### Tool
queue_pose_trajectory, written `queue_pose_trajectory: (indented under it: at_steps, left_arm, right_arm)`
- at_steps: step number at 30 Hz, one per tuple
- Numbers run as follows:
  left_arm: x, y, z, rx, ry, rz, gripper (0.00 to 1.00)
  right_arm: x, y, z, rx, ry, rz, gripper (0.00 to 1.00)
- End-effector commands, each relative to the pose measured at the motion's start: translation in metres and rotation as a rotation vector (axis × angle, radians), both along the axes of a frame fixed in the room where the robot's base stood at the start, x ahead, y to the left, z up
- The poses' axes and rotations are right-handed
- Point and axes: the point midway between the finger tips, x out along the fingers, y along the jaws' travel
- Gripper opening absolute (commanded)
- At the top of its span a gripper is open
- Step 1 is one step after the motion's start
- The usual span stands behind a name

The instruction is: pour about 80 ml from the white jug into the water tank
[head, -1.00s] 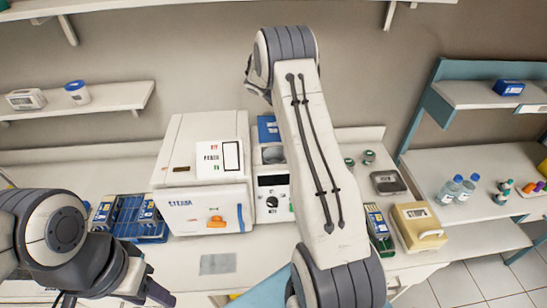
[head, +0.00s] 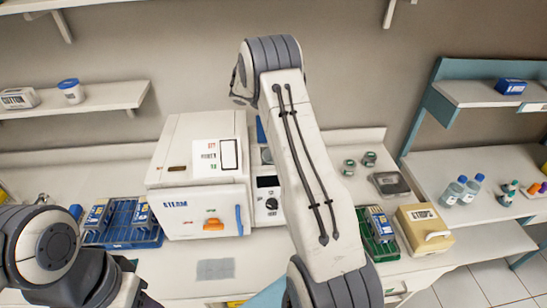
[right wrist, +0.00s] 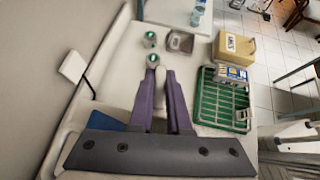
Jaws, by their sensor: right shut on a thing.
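My right gripper (right wrist: 161,84) is shut on a narrow whitish thing (right wrist: 160,102) between its purple fingers, which fits part of the white jug. The rest of the jug cannot be made out. In the head view my right arm hides that gripper. A small white unit with a black display and knob (head: 268,200) stands right of the steam steriliser. A greyish round part (head: 266,155) shows behind its top, partly covered by my arm; I cannot tell whether it is the water tank. My left gripper (head: 135,291) is at the bottom left, its fingers barely visible.
The STEAM steriliser (head: 197,180) stands on the counter, with a blue rack (head: 125,236) at its left. Bottles (head: 452,191) stand on the right shelf.

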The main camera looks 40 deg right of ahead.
Motion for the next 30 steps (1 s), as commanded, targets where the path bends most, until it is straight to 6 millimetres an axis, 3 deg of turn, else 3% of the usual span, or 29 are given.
queue_pose_trajectory:
  at_steps: [30]
  left_arm:
    - [0.000, 0.000, -0.020, 0.000, 0.000, 0.003, 0.50]
  right_arm:
    - [-0.002, 0.001, -0.003, -0.077, 0.027, -0.007, 0.00]
